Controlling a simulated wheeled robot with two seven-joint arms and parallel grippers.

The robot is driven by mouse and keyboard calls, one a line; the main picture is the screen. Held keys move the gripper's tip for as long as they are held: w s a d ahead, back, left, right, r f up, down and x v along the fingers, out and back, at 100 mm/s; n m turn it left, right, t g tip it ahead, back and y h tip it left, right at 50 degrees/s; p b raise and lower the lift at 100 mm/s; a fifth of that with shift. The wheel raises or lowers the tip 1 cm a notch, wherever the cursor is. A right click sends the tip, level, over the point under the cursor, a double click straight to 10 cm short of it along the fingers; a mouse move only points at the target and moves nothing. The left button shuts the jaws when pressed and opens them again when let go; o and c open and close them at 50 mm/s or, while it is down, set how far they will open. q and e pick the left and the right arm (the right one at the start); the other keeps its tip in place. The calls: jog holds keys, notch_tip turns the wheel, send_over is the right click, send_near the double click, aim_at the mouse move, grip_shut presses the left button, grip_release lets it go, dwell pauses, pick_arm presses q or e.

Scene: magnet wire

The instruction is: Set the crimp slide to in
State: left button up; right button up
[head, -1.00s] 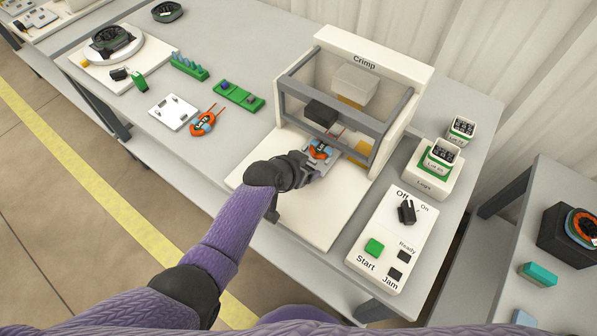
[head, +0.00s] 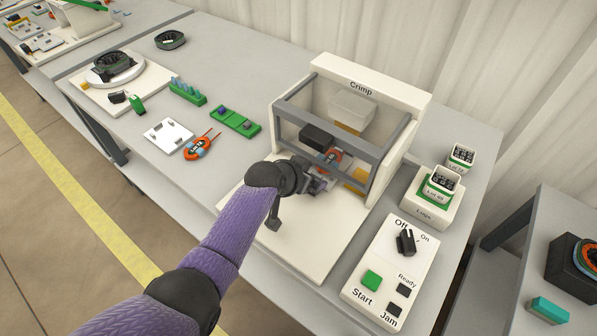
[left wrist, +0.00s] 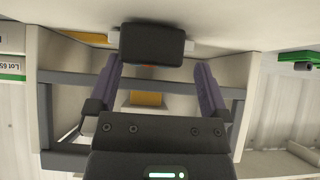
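The crimp machine (head: 300,205) is a white base with a grey-framed press labelled Crimp. Its slide carries an orange coil (head: 333,158), which lies inside the frame below the grey front bar. My left gripper (head: 322,182) is at the front of the slide and hides its front end in the head view. In the left wrist view, the fingers of my left gripper (left wrist: 155,66) stand close on both sides of a black block (left wrist: 152,42), seemingly the slide's handle. Finger contact is hard to judge. My right gripper is not in view.
A control panel (head: 384,283) with a switch and a green button stands right of the machine. A white Lugs stand (head: 422,211) with lot trays is behind it. Another orange coil (head: 201,147), a white plate and green holders lie left of the machine.

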pick_arm(q)
jog(key=p+v, duration=0.4)
jog(key=v, duration=0.1)
jog(key=shift+w+p, duration=0.1)
jog(key=shift+p, duration=0.2)
jog(key=p+v, duration=0.2)
jog(key=v, duration=0.2)
jog(key=shift+a+r+p, duration=0.2)
jog(key=shift+r+p, duration=0.05)
jog(key=shift+p, duration=0.15)
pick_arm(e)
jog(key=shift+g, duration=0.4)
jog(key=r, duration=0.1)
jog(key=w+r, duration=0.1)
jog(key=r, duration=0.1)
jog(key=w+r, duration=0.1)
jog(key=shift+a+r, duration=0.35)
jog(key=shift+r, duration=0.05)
